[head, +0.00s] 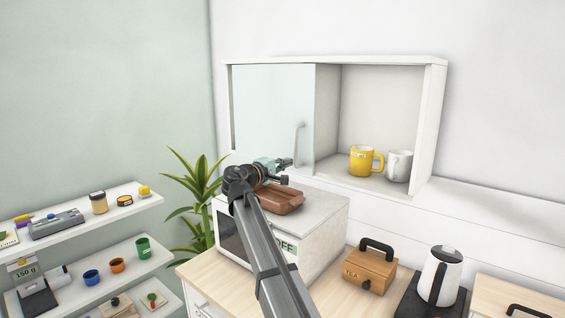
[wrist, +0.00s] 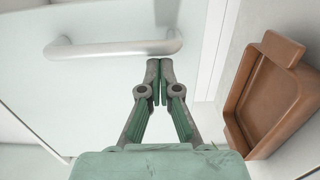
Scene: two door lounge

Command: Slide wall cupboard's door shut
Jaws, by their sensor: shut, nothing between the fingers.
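The wall cupboard (head: 437,110) is white and hangs on the back wall. Its pale sliding door (head: 268,105) covers the left part, and the right part is open. The door has a vertical bar handle (head: 299,145) near its right edge. My gripper (head: 287,163) is shut and empty, just below and left of the handle in the head view. In the wrist view, the handle (wrist: 115,47) lies just beyond the fingertips (wrist: 160,65), near its right end. I cannot tell whether the fingertips touch the handle or the door.
A yellow mug (head: 362,158) and a white marbled mug (head: 398,165) stand in the cupboard's open part. A brown tray (head: 281,199) lies on the white microwave (head: 322,222) under my gripper. A tea box (head: 370,270) and kettle (head: 441,274) stand right; a plant (head: 196,190) stands left.

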